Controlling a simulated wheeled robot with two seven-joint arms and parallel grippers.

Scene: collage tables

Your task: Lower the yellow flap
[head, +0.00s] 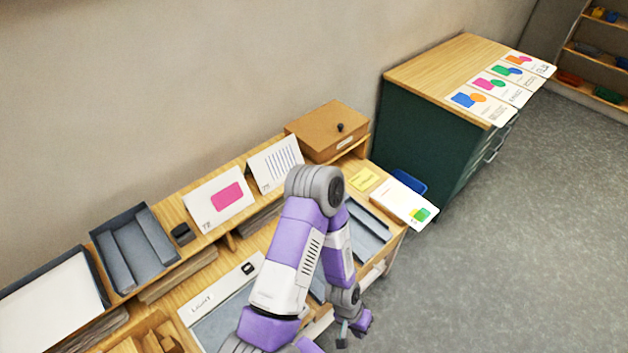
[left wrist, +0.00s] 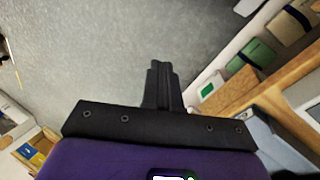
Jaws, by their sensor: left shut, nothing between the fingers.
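My left gripper (head: 350,330) hangs in front of the table's front edge, over the grey floor. In the left wrist view its dark fingers (left wrist: 160,85) are together with nothing between them. No flap that is clearly yellow shows in either view. On a pale panel in the left wrist view sit a green piece (left wrist: 245,57) and a beige-yellow piece (left wrist: 290,24), to the right of the fingers and apart from them. I cannot tell whether the beige-yellow piece is the yellow flap, or whether it is raised. My right gripper is not in view.
The wooden table holds a yellow note (head: 363,179), a white box (head: 404,203), a wooden box (head: 328,132), standing cards (head: 218,198) and grey trays (head: 133,248). A dark green cabinet (head: 425,140) stands behind at the right. The floor (head: 530,220) at the right is clear.

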